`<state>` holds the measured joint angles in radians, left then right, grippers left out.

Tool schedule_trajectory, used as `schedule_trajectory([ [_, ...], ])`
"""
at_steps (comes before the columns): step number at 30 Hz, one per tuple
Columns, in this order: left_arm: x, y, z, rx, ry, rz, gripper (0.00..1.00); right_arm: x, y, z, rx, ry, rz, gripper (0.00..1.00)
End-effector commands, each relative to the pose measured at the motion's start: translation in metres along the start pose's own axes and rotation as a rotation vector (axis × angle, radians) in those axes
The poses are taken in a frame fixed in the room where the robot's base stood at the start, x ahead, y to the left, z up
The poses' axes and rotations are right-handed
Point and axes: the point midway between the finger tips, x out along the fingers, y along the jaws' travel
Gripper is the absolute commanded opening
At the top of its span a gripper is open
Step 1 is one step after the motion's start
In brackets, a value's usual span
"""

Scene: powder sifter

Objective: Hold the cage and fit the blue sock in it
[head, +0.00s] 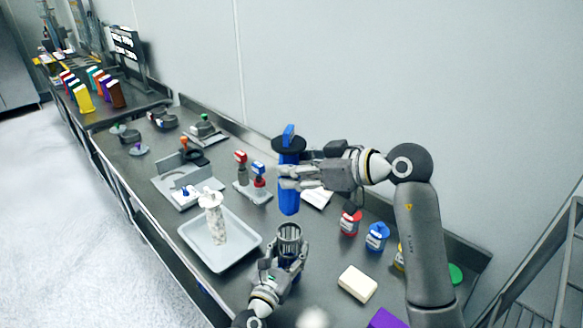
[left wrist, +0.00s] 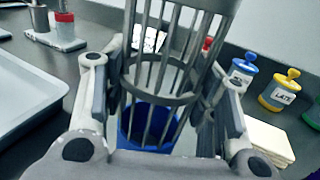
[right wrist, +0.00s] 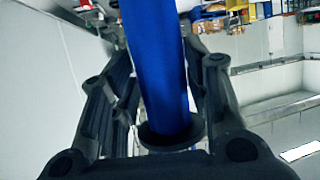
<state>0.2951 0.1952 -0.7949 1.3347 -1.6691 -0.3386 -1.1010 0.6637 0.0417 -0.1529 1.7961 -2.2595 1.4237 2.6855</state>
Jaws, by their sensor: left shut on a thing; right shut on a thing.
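The blue sock (head: 289,198) is a long blue tube with a black flange near its top. My right gripper (head: 283,178) is shut on it below the flange and holds it upright. In the right wrist view the sock (right wrist: 155,60) runs between the fingers to the black flange. The cage (head: 289,233) is a grey barred cylinder, held upright by my left gripper (head: 284,262), shut around it. In the head view the sock's lower end is above the cage's open top, apart from it. The cage's bars (left wrist: 165,75) fill the middle of the left wrist view.
A red jar (head: 350,219), a blue jar (head: 376,237) and a cream block (head: 357,284) are to the right. A blue round thing (left wrist: 150,125) shows behind the bars, unclear what.

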Motion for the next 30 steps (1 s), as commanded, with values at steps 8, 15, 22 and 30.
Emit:
schedule_trajectory([
  [8,0.000,0.000,0.000,0.000,0.000,0.000,0.26,0.000,0.000,0.001,0.000,0.002,-0.005,0.14],
  [15,0.000,0.000,0.000,0.000,0.000,0.000,0.26,0.007,0.000,0.019,0.001,0.000,-0.006,0.14],
  [22,0.000,0.000,0.000,0.000,0.000,0.001,0.26,0.015,0.000,0.039,0.001,0.001,-0.005,0.14],
  [30,0.000,0.000,0.000,0.000,0.000,0.001,0.26,0.021,0.000,0.052,0.000,0.001,-0.005,0.14],
])
